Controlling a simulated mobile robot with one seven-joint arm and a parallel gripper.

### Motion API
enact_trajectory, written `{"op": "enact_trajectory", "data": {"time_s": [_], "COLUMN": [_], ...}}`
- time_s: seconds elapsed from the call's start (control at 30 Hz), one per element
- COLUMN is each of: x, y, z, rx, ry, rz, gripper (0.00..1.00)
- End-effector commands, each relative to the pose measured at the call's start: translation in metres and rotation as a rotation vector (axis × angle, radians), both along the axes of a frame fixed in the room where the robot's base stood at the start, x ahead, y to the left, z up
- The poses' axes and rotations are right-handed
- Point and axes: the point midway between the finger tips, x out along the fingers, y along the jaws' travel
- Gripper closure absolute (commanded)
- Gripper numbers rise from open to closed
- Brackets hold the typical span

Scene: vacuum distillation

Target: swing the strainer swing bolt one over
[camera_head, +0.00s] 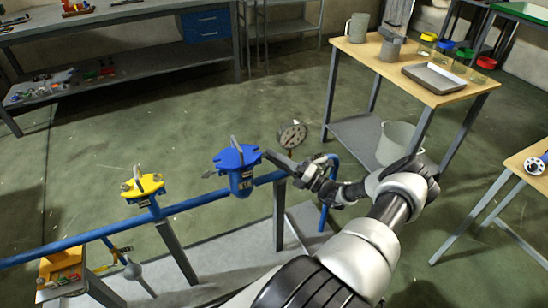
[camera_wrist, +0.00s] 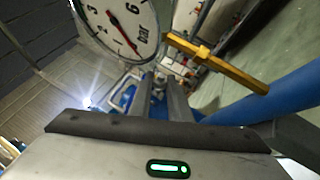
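The strainer (camera_head: 241,180) is a blue body in the blue pipe line, with a blue lid (camera_head: 237,157) on top. A grey bolt or handle (camera_head: 236,144) stands up tilted at the lid. I cannot tell which swing bolt is number one. My gripper (camera_head: 272,156) reaches in from the right, its tips close to the lid's right edge; contact cannot be told. In the wrist view my gripper's two fingers (camera_wrist: 158,76) are a little apart, with no held thing visible between them. Blue and grey parts of the strainer (camera_wrist: 122,92) show beyond the fingertips, partly hidden.
A pressure gauge (camera_head: 291,134) stands just behind my gripper and looms large in the wrist view (camera_wrist: 120,22). A brass bar (camera_wrist: 218,62) is right of it there. A yellow-topped fitting (camera_head: 143,185) is left on the pipe. A wooden table (camera_head: 395,75) stands behind.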

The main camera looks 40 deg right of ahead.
Motion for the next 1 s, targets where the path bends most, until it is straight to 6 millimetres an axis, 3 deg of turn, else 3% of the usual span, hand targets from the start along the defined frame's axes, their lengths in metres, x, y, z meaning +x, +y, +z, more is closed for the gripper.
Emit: {"op": "enact_trajectory", "data": {"time_s": [0.37, 1.0], "x": [0.0, 0.0], "y": [0.0, 0.004], "z": [0.006, 0.03], "rx": [-0.057, -0.449], "ry": [0.014, 0.109], "rz": [0.002, 0.0], "gripper": [1.0, 1.0]}}
